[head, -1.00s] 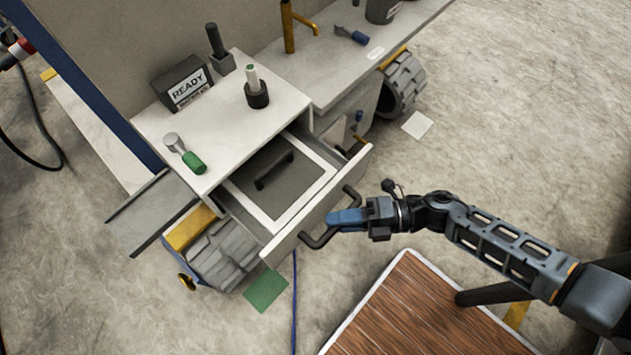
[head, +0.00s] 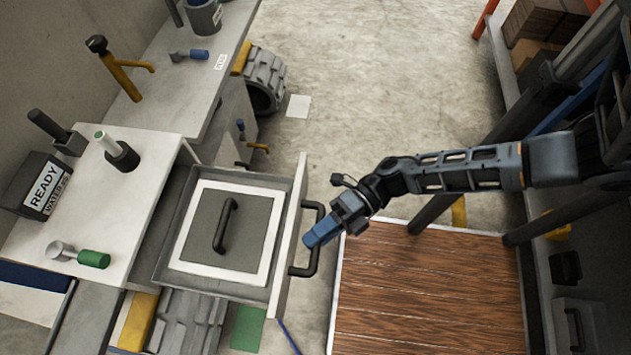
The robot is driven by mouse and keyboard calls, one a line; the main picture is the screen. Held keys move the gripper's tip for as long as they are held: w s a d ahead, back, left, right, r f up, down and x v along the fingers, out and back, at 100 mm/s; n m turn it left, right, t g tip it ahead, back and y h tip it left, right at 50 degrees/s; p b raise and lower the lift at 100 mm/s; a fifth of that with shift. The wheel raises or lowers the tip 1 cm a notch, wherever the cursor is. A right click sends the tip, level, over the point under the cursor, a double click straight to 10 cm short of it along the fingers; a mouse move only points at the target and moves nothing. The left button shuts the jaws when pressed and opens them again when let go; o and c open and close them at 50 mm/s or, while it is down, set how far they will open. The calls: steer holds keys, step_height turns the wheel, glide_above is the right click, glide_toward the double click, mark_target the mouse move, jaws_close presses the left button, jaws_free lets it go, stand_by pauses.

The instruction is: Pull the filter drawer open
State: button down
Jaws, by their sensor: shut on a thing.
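The filter drawer (head: 293,240) stands pulled well out of the white cabinet (head: 95,205) in the head view. Its front carries a dark bar handle (head: 318,255). Inside lies a white-framed grey filter panel (head: 263,262) with its own dark handle (head: 225,226). My gripper (head: 312,240) reaches in from the right with its blue fingers at the middle of the drawer handle. It is shut on the handle; the fingertips partly hide the bar.
A wood-topped platform (head: 430,290) lies right of the drawer, below my arm. On the cabinet are a READY sign (head: 42,185), a dark holder (head: 122,157) and a green-handled tool (head: 92,258). Open floor (head: 370,90) lies beyond my arm.

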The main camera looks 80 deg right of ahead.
steer(key=c, duration=1.1)
jaws_free()
steer(key=b+v, duration=0.1)
steer(key=v, duration=0.6)
steer(key=shift+s+d+b, duration=0.25)
steer(key=shift+d+b, duration=0.05)
steer(key=shift+b, duration=0.1)
steer(key=a+r+m+t+h, duration=0.1)
steer(key=r+m+h, duration=0.3)
steer(key=r+m, duration=0.3)
steer(key=w+a+r+m+t+h, duration=0.1)
steer(key=a+r+m+h, duration=0.1)
steer(key=r+m, duration=0.5)
steer(key=w+a+r+m+t+h, duration=0.1)
steer(key=r+m+h, duration=0.4)
steer(key=m, duration=0.6)
steer(key=shift+w+a+r+h, duration=0.15)
steer(key=shift+a+r, duration=0.25)
steer(key=shift+r, duration=0.25)
steer(key=shift+w+a+r+h, duration=0.15)
steer(key=shift+a+r, duration=0.2)
steer(key=shift+r, duration=0.3)
